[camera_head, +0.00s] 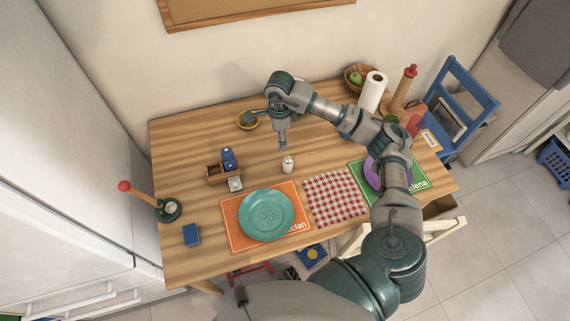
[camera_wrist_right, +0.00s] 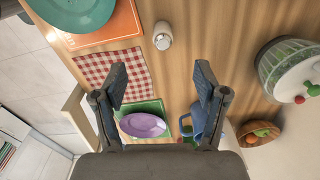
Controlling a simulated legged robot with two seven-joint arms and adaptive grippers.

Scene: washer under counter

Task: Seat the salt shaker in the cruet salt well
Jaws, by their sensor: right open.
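The salt shaker (camera_head: 288,163), small and white with a greyish top, stands upright on the bare table. In the right wrist view the salt shaker (camera_wrist_right: 162,38) is beyond the fingertips, between their lines and apart from both. The wooden cruet (camera_head: 215,181) stands to its left, holding a blue shaker (camera_head: 229,155) at the back. Its left compartment looks empty. My right gripper (camera_head: 282,145) points down just behind the salt shaker. It is open and empty in the wrist view (camera_wrist_right: 160,77). My left gripper is out of view.
A teal plate (camera_head: 266,214) on an orange mat and a checked cloth (camera_head: 334,196) lie in front. A yellow bowl (camera_head: 241,121) stands behind. A paper towel roll (camera_head: 373,91) stands back right. Bare table separates the cruet and salt shaker.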

